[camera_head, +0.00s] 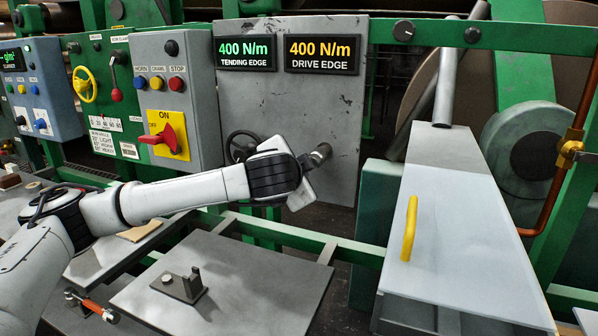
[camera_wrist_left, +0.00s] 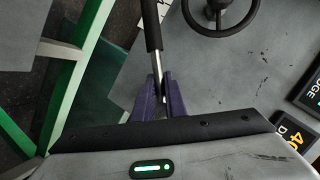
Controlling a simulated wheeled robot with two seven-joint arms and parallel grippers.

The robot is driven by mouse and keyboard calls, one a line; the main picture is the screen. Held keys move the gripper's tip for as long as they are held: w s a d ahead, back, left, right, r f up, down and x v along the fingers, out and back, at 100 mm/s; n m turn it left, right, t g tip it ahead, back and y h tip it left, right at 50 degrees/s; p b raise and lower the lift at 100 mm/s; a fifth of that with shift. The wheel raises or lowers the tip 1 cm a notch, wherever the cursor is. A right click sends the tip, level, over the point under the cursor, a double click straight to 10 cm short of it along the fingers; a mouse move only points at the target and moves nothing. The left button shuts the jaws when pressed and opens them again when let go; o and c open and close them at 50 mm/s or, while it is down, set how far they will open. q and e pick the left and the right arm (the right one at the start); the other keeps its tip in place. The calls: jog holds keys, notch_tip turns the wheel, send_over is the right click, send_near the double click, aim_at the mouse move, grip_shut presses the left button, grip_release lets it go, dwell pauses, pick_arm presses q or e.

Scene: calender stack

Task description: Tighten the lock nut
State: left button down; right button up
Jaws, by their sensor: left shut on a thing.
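My left gripper (camera_head: 304,184) is in front of the grey panel (camera_head: 290,110), below the two displays. Its fingers are hidden in the head view. In the left wrist view the purple fingers (camera_wrist_left: 160,98) are shut on a slim rod-like tool (camera_wrist_left: 153,28) with a silver shaft and a black grip section, pointing up in that picture. A short dark metal cylinder (camera_head: 321,152) shows just beyond the gripper at the panel. I cannot tell whether it is the lock nut or part of the tool. Contact between tool and nut is hidden. My right gripper is not in view.
A black handwheel (camera_head: 240,147) is on the panel left of the gripper; it also shows in the wrist view (camera_wrist_left: 220,12). Green beams (camera_head: 300,240) run below. A bracket (camera_head: 183,285) stands on a grey plate (camera_head: 250,305). A yellow-handled cover (camera_head: 455,235) is at right.

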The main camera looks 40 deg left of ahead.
pick_arm(q)
jog(key=shift+s+d+r, duration=0.1)
jog(key=shift+s+d, duration=0.1)
jog(key=shift+s, duration=0.55)
jog(key=shift+s+d, duration=0.15)
jog(key=shift+s, duration=0.55)
